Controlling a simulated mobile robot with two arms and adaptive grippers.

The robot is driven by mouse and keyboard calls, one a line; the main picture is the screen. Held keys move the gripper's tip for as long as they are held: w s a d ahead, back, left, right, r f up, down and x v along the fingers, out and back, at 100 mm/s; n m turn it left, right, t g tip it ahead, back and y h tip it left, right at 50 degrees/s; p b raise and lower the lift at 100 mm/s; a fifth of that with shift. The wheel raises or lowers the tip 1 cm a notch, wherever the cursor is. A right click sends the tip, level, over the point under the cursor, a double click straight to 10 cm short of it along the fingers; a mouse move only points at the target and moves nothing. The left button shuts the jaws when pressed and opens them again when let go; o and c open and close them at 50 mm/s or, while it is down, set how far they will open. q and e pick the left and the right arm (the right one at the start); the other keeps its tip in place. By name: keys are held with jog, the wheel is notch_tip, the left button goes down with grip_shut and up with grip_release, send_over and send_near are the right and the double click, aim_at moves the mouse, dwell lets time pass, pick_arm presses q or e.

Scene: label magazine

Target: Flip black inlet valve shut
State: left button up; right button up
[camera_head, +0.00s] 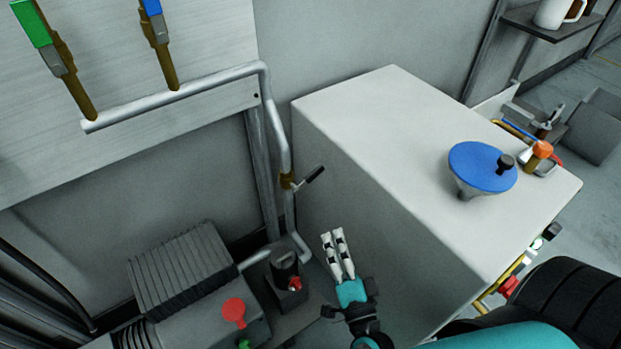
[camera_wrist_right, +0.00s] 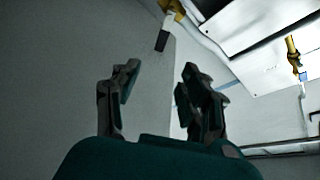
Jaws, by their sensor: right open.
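The black inlet valve handle (camera_head: 315,175) sticks out to the upper right from a brass valve body (camera_head: 287,181) on the grey vertical pipe, beside the white cabinet. In the right wrist view the black handle (camera_wrist_right: 163,38) hangs from the brass body (camera_wrist_right: 173,8) at the top, beyond the fingertips. My right gripper (camera_head: 333,236) is below and a little right of the handle in the head view, apart from it. It is open and empty, and both fingers (camera_wrist_right: 155,85) show in the wrist view. My left gripper is not in view.
The white cabinet (camera_head: 400,130) stands close on the right, with a blue funnel-like part (camera_head: 483,165) on top. A ribbed grey machine (camera_head: 180,268) with a red button (camera_head: 234,312) sits at lower left. Green (camera_head: 31,22) and blue (camera_head: 152,7) valve handles are at upper left.

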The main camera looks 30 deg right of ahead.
send_near(317, 174)
jog(key=w, duration=0.3)
jog(key=x, duration=0.6)
jog(key=shift+w+b, duration=0.1)
jog(key=shift+b, duration=0.25)
jog(key=shift+w+d, duration=0.2)
jog(key=shift+w, duration=0.05)
jog(key=shift+s+d+r, duration=0.1)
jog(key=shift+d+r, duration=0.15)
jog(key=shift+d, duration=0.05)
jog(key=shift+a, duration=0.2)
jog(key=c, duration=0.9)
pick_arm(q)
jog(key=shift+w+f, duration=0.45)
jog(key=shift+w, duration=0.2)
pick_arm(e)
grip_shut()
jog(key=shift+d, duration=0.1)
